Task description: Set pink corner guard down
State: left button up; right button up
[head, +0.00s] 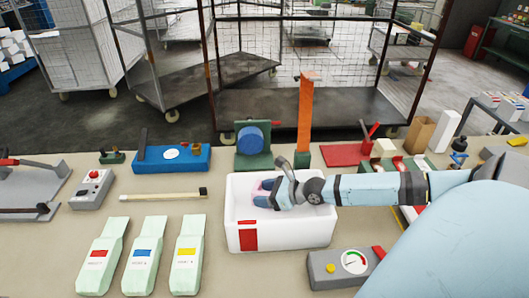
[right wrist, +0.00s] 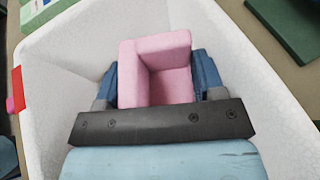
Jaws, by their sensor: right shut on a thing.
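The pink corner guard (right wrist: 158,68) is an L-angled foam block, held between the blue fingertips of my right gripper (right wrist: 155,80) in the right wrist view. In the head view my right gripper (head: 268,193) is over the white foam box (head: 284,236), shut on the guard, and only a small pink patch of the guard shows. The box walls surround the guard in the right wrist view. I cannot tell whether the guard touches the box floor. My left gripper is not in view.
Several pale green packs (head: 144,262) lie left of the box. A grey gauge unit (head: 342,266) stands at its front right. A green press with a blue disc (head: 251,139) and an orange upright (head: 305,112) stand behind it. The table left of the box is partly clear.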

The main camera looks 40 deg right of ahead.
jog(key=shift+f+b, duration=0.35)
jog(key=shift+f, duration=0.2)
jog(key=o, duration=0.6)
jog(key=shift+r+p, duration=0.35)
jog(key=shift+r, duration=0.05)
jog(key=shift+s+d+r, duration=0.1)
jog(key=shift+s+r, duration=0.1)
jog(key=shift+s, duration=0.1)
jog(key=shift+p+v, duration=0.4)
jog(key=shift+v, duration=3.05)
jog(key=shift+r, duration=0.1)
